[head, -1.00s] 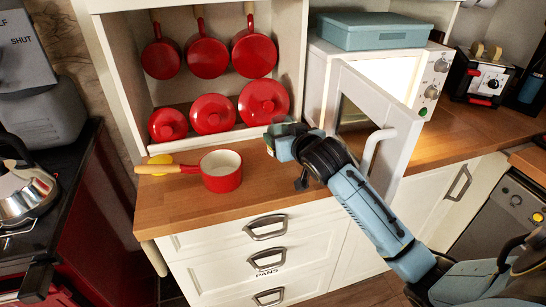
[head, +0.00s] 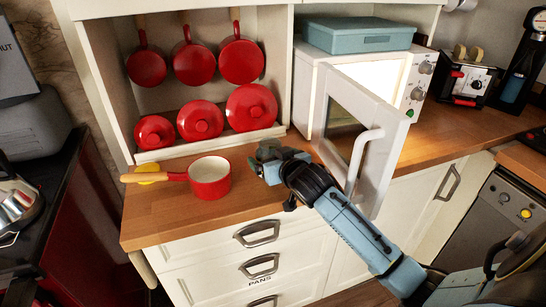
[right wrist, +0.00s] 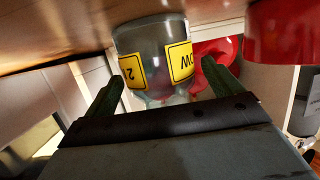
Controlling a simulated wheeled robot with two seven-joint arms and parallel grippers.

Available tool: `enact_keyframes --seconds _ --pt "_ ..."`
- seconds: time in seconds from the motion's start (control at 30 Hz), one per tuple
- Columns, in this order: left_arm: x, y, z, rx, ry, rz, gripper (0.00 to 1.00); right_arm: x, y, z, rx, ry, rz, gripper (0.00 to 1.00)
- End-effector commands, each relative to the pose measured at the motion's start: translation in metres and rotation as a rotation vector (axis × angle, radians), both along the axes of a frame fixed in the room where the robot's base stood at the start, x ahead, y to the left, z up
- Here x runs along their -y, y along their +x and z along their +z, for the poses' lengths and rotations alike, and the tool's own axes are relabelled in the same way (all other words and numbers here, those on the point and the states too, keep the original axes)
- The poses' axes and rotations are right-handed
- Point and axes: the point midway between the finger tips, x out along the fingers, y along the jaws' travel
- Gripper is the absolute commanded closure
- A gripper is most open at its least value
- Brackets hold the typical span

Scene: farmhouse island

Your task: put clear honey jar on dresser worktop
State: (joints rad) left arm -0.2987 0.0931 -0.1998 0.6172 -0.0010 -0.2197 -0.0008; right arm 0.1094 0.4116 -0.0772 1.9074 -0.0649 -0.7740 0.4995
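The clear honey jar (right wrist: 153,40) shows in the right wrist view, glassy with yellow labels bearing black print. That view is upside down, with the worktop along the top; the jar's base is at or very close to the wood. In the head view the jar is mostly hidden by my right gripper (head: 268,160), low over the dresser worktop (head: 185,218). In the right wrist view, the fingers of my right gripper (right wrist: 160,78) are apart on either side of the jar, with a gap visible on the right. My left gripper is not in view.
A red saucepan (head: 210,180) with a wooden handle stands left of my gripper. Red lids (head: 200,120) line the shelf behind, with pans hanging above. The open microwave door (head: 368,135) is close to my right arm. Worktop at the front left is clear.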

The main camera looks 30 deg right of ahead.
Motion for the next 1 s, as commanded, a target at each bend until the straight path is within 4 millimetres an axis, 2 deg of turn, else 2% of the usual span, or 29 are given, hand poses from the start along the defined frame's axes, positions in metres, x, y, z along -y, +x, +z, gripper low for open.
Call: enact_keyframes --seconds 0.37,0.47,0.7,0.9,1.0 --pt "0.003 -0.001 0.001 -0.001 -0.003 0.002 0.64 -0.001 -0.003 0.004 -0.001 0.0 0.0 0.08" --pt "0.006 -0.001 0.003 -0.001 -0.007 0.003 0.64 -0.002 -0.015 0.007 -0.002 0.001 0.001 0.08" --pt "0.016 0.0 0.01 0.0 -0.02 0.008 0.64 -0.01 -0.06 0.022 -0.002 0.001 0.002 0.08" --pt "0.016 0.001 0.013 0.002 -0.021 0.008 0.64 -0.015 -0.095 0.033 -0.001 0.001 0.001 0.08" --pt "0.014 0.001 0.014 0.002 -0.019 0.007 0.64 -0.016 -0.106 0.036 -0.002 0.001 0.0 0.08"
